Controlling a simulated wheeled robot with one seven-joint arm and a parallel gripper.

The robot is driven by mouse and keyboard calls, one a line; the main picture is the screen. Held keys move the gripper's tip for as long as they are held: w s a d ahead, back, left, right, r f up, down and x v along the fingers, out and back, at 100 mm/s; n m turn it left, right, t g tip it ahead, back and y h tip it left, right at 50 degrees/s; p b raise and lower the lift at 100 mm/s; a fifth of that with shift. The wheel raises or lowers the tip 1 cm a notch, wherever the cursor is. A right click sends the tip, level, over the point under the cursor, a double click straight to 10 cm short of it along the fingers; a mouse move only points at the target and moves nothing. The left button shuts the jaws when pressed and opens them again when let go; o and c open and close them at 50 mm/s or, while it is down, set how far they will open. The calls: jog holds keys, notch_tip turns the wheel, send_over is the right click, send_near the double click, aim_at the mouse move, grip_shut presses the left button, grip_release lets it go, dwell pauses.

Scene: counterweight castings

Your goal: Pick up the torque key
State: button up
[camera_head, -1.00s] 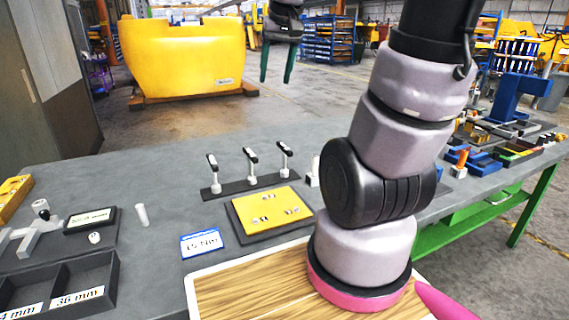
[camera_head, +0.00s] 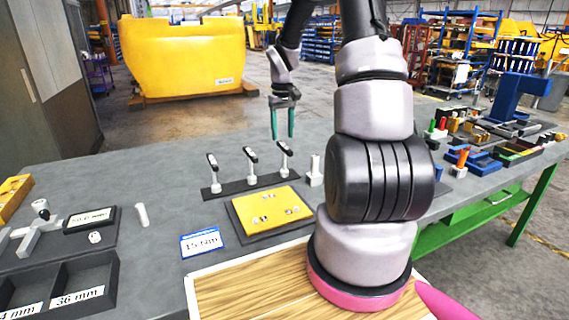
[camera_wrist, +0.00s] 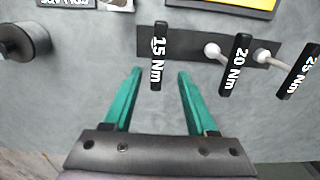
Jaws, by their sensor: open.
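Three torque keys with black handles stand on white posts in a dark rack (camera_head: 237,188). In the wrist view their handles read 15 Nm (camera_wrist: 160,55), 20 Nm (camera_wrist: 236,65) and 25 Nm (camera_wrist: 298,72). A table card (camera_head: 201,242) reads 15 Nm. My gripper (camera_head: 282,138) is above the far side of the rack, near the rightmost key (camera_head: 285,147). In the wrist view my gripper (camera_wrist: 159,71) is open with green fingers. The 15 Nm handle appears between the fingertips, its lower end reaching into the gap. I see no contact; the height difference is unclear.
A yellow plate (camera_head: 268,207) on a dark base lies in front of the rack. A white post (camera_head: 315,172) stands right of the rack. A dark round part (camera_wrist: 25,42) is at the wrist view's left. Bare grey table lies left of the rack.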

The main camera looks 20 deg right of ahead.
aim_at(283, 145)
notch_tip(283, 145, down, 4)
jog(key=shift+r, duration=0.2)
jog(key=shift+s+d+f, duration=0.1)
jog(key=shift+s+f, duration=0.1)
jog(key=shift+f, duration=1.15)
jog(key=shift+s+d+f, duration=0.1)
jog(key=shift+s+f, duration=0.1)
jog(key=shift+f, duration=1.15)
grip_shut()
